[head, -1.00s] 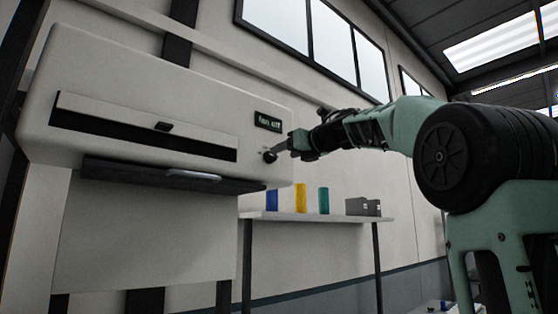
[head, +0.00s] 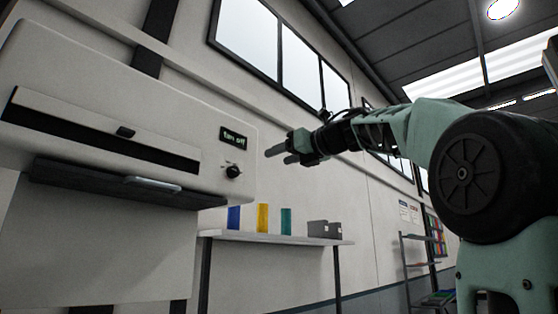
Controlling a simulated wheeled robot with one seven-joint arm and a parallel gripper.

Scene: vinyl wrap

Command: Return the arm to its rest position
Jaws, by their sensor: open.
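My arm, pale green and black, reaches in from the right in the head view, held up and extended to the left. My gripper (head: 277,155) is open and empty, its grey fingers pointing left in the air. It is to the right of and a little above the black knob (head: 233,171) on the machine's front, apart from it. The white machine (head: 120,98) fills the left side. It has a small display (head: 233,138) with green text whose end seems to read "off".
The machine has a dark shelf with a pale handle (head: 152,183). A wall shelf (head: 275,238) holds blue, yellow and teal rolls (head: 286,220) and grey boxes (head: 324,229). A rack (head: 420,262) stands at the far right. The air around my gripper looks clear.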

